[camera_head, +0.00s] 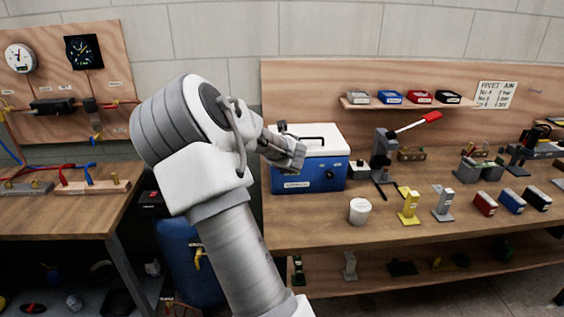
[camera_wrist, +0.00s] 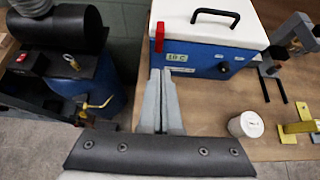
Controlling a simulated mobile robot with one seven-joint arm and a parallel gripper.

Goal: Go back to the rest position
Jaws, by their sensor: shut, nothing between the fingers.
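My gripper (camera_wrist: 161,72) shows in the wrist view as two grey fingers lying together, shut and empty. They point toward the table edge and the blue cooler box (camera_wrist: 205,62) with its white lid and black handle. In the head view my arm reaches up and bends right, and my gripper (camera_head: 298,156) is in front of the left part of the cooler box (camera_head: 320,178). From these views I cannot tell how far the fingers are from the box. My arm hides part of the gap between the two benches.
A white cup (camera_head: 359,211), a yellow stand (camera_head: 409,207) and a grey stand (camera_head: 443,205) are on the right bench (camera_head: 310,228). A lever press (camera_head: 384,155) stands behind them. A blue barrel (camera_head: 180,250) is under my arm, beside the left bench (camera_head: 75,217).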

